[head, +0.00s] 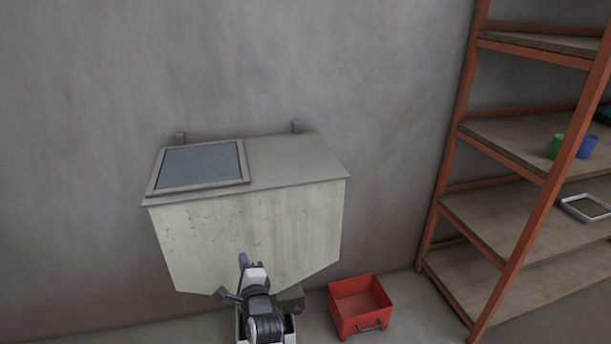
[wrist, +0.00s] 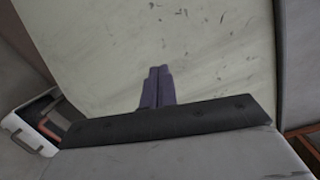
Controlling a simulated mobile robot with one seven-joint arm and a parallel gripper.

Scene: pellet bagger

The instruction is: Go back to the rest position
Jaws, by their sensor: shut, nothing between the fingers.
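My gripper (head: 243,259) is in front of the pale front face of the wall-mounted hopper box (head: 300,222), near its lower middle. In the wrist view its two purple-grey fingers (wrist: 160,72) lie side by side, shut, with nothing visible between them. They point toward the pale, scuffed hopper face (wrist: 215,45); I cannot tell whether they touch it. A dark bar (wrist: 190,120) crosses the wrist view and hides the lower part of the fingers. My arm hides part of the hopper's underside in the head view.
A red open box (head: 345,318) with a handle stands on the floor right of my arm. An orange-framed shelf rack (head: 530,226) at right holds a green cup (head: 556,147), a blue cup (head: 587,147) and a pale frame (head: 585,208). A framed panel (head: 200,166) covers the hopper's top left.

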